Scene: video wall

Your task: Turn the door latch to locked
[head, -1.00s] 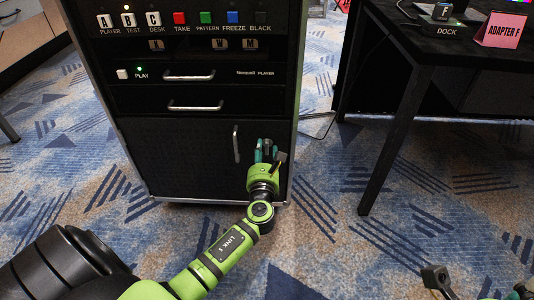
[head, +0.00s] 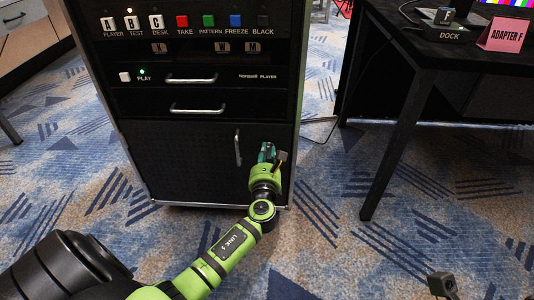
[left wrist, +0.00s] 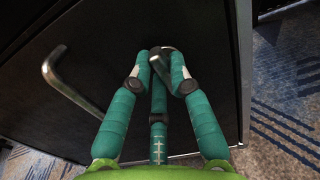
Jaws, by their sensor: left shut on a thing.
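The black cabinet door (head: 175,165) is closed below the drawers, with a vertical metal handle (head: 237,147) near its right side. My left gripper (head: 267,153) is at the door's right edge, right of the handle. In the left wrist view the teal fingers (left wrist: 160,65) are closed around the door latch (left wrist: 162,51), a small dark round piece with a grey lever. The fingertips hide part of it, and its exact angle is hard to tell. The gripper hides the latch in the head view. My right gripper's fingers are not visible.
Drawers with handles (head: 198,110) and a row of buttons (head: 181,21) are above the door. A black table (head: 400,95) with a dock (head: 446,33) and a pink card (head: 503,35) stands at right. Patterned carpet is clear between them.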

